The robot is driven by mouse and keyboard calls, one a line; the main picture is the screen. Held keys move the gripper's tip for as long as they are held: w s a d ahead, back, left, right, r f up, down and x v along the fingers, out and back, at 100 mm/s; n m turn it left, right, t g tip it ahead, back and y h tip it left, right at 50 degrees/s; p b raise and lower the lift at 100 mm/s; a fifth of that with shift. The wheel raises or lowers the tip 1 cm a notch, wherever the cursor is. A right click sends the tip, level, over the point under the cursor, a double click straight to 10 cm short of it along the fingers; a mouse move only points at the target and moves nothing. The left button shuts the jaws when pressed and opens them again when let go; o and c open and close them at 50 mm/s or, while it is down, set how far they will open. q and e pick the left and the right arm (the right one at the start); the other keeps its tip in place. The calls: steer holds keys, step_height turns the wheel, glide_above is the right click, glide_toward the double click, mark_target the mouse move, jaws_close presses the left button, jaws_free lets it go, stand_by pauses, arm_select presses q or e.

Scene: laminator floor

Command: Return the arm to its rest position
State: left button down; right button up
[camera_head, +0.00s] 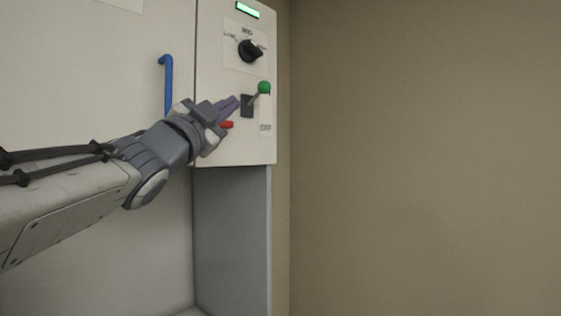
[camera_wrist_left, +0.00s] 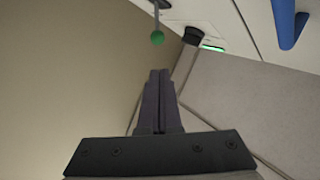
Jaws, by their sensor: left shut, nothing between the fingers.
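My left arm comes in from the left in the head view, stretched toward a white control panel (camera_head: 215,60). My left gripper (camera_head: 236,102) is shut and empty, its fingers in front of the panel beside the lever switch. In the left wrist view the closed fingers (camera_wrist_left: 158,78) point up the picture with nothing between them. The lever's green ball knob (camera_head: 264,87) also shows in the wrist view (camera_wrist_left: 157,38), beyond the fingertips with a gap. The right gripper is in neither view.
A black rotary knob (camera_head: 250,50) and a lit green display (camera_head: 248,9) sit above the lever. A red part (camera_head: 226,125) is below the fingers. A blue handle (camera_head: 167,85) stands left on the cabinet. The right side, before the plain brown wall (camera_head: 430,150), looks clear.

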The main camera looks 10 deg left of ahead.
arm_select(q)
steer(key=s+d+f+n+g+y, duration=0.1)
steer(key=d+f+n+g+y, duration=0.3)
steer(key=f, duration=1.2)
steer(key=d+f+n+g+h, duration=0.15)
steer(key=d+f+g, duration=0.4)
steer(key=f, duration=1.15)
steer(key=s+d+f+g+y, duration=0.1)
steer(key=s+d+f+g, duration=0.1)
steer(key=s+f+g, duration=0.8)
steer(key=s+f+g+y, duration=0.1)
steer(key=s+f, duration=0.5)
steer(key=s, duration=0.2)
steer(key=s+a+f+g+y, duration=0.1)
steer(key=s+f+g, duration=0.1)
steer(key=s+f, duration=0.4)
steer(key=s, duration=0.3)
steer(key=shift+a+f, duration=0.2)
steer(key=shift+n, duration=0.25)
